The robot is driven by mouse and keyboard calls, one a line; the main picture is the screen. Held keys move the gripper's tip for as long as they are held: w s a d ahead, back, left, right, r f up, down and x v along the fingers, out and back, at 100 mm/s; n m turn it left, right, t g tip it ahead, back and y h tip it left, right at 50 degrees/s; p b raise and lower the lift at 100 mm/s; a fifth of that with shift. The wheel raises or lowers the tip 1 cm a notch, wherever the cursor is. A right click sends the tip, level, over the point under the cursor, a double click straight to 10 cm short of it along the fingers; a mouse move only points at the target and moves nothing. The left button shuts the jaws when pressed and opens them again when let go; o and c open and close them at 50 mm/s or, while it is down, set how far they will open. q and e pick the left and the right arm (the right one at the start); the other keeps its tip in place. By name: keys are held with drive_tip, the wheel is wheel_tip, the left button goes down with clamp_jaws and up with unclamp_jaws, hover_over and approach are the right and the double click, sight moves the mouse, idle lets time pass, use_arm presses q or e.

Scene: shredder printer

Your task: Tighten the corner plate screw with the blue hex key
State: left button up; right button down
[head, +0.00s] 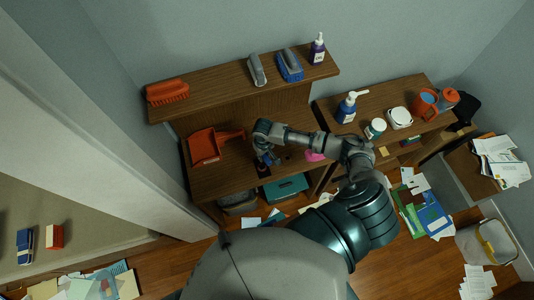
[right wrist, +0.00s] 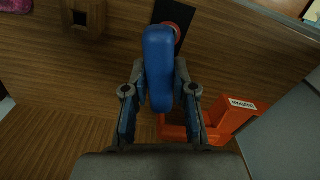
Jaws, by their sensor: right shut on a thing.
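My right gripper (head: 268,160) reaches over the left lower shelf of the wooden unit. In the right wrist view the right gripper (right wrist: 159,88) is shut on a thick, rounded blue handle (right wrist: 159,62), which I take to be the blue hex key. The handle stands out between the two fingers and hides its own far end. Just beyond it, a black plate (right wrist: 172,12) with a red round part (right wrist: 178,31) lies on the wood, partly covered by the handle. I cannot tell whether the key touches a screw. My left gripper is not in view.
An orange dustpan (head: 204,147) lies left of the gripper; it also shows in the right wrist view (right wrist: 222,122). A teal box (head: 286,187) sits below.

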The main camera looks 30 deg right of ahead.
drive_tip(key=shift+d+f+b, duration=0.35)
drive_tip(key=shift+d+f, duration=0.05)
drive_tip(key=shift+f, duration=0.4)
drive_tip(key=shift+a+f, duration=0.1)
drive_tip(key=shift+a, duration=0.2)
drive_tip(key=shift+a+r, duration=0.25)
drive_tip(key=shift+a, duration=0.9)
drive_tip(key=shift+d+f+n, duration=0.2)
drive_tip(key=shift+d+n, duration=0.1)
drive_tip(key=shift+d, duration=0.6)
drive_tip(key=shift+a+r+p, duration=0.3)
drive_tip(key=shift+a+r, duration=0.2)
drive_tip(key=shift+r, duration=0.05)
drive_tip(key=shift+d+r, duration=0.1)
drive_tip(key=shift+r, duration=0.85)
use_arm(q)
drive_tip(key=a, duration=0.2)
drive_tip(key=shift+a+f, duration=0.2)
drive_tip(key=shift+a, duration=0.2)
